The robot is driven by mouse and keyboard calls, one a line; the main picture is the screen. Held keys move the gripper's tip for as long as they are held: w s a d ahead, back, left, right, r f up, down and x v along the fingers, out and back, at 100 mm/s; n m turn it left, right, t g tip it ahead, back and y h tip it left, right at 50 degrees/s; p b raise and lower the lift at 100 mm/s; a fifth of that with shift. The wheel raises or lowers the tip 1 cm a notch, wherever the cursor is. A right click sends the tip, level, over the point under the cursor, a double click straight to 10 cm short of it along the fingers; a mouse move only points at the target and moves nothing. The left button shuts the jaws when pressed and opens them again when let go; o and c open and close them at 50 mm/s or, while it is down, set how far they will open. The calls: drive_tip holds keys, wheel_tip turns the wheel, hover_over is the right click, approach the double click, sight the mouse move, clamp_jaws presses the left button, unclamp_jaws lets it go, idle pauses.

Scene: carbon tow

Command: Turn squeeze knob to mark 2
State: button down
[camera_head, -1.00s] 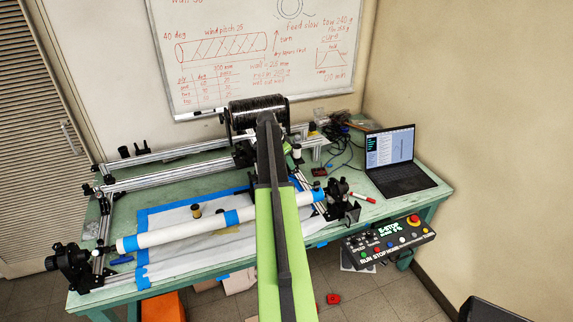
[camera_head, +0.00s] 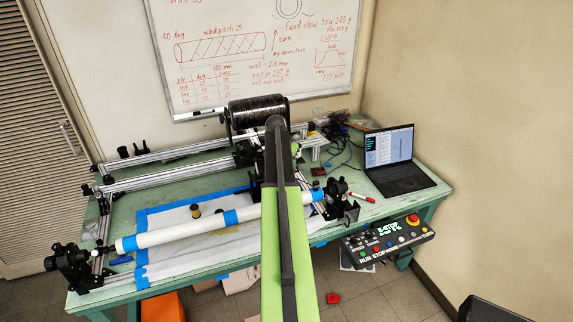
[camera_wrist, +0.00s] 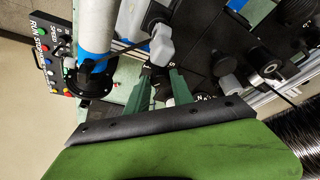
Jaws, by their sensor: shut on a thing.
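In the wrist view my gripper (camera_wrist: 160,76) has two green fingers on either side of a dark knob (camera_wrist: 159,85). It is shut on this small dark part, which I take to be the squeeze knob. Small white marks show on the black plate (camera_wrist: 203,97) beside it; I cannot read which mark the knob points to. In the head view my arm covers the gripper and the knob, near the black tow spool (camera_head: 258,112).
A white tube (camera_head: 185,231) with blue bands lies across the front of the green bench (camera_head: 120,283). A laptop (camera_head: 400,175) stands at the right, above the button panel (camera_head: 390,240). Metal rails (camera_head: 165,175) run behind the tube. A pale grey part (camera_wrist: 161,45) is close to the fingers.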

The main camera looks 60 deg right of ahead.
drive_tip(key=n+t, duration=0.1)
drive_tip(key=n, duration=0.2)
drive_tip(key=n+t, duration=0.1)
drive_tip(key=n, duration=0.2)
drive_tip(key=shift+w+r+y, duration=0.1)
drive_tip(key=shift+y, duration=0.2)
drive_tip(key=shift+t, duration=0.3)
drive_tip(key=c, duration=1.5)
unclamp_jaws()
drive_tip(key=o, duration=0.4)
drive_tip(key=shift+w+d, duration=0.1)
drive_tip(key=shift+s, duration=0.2)
drive_tip(key=p+v, duration=1.6)
drive_tip(key=v, duration=0.1)
drive_tip(key=shift+r, duration=0.15)
